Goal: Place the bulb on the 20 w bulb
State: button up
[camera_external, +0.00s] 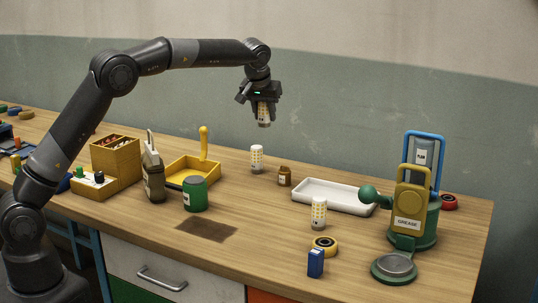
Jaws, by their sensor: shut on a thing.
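My gripper (263,100) is raised above the back half of the workbench, pointing down. It is shut on a bulb (264,116), a white cylinder with yellowish segments, held upright in the air. A similar bulb (257,159) stands upright on the bench, below the held one in the picture. Another similar bulb (318,213) stands upright further right and nearer the front. Any watt marking on the bulbs is too small to read, so I cannot tell which is the 20 W one.
A yellow dustpan (183,173), a green can (195,194) and a grey jug (153,176) are left. A white tray (335,197) and a green stand (427,240) are right. Bare wood (262,215) lies mid-bench.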

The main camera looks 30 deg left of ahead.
jog(key=w+a+f, duration=0.6)
jog(key=w+a, duration=0.1)
jog(key=shift+w, duration=0.15)
jog(key=shift+d+f, duration=0.1)
jog(key=shift+f, duration=1.9)
jog(key=shift+f, duration=0.15)
jog(key=o, duration=1.1)
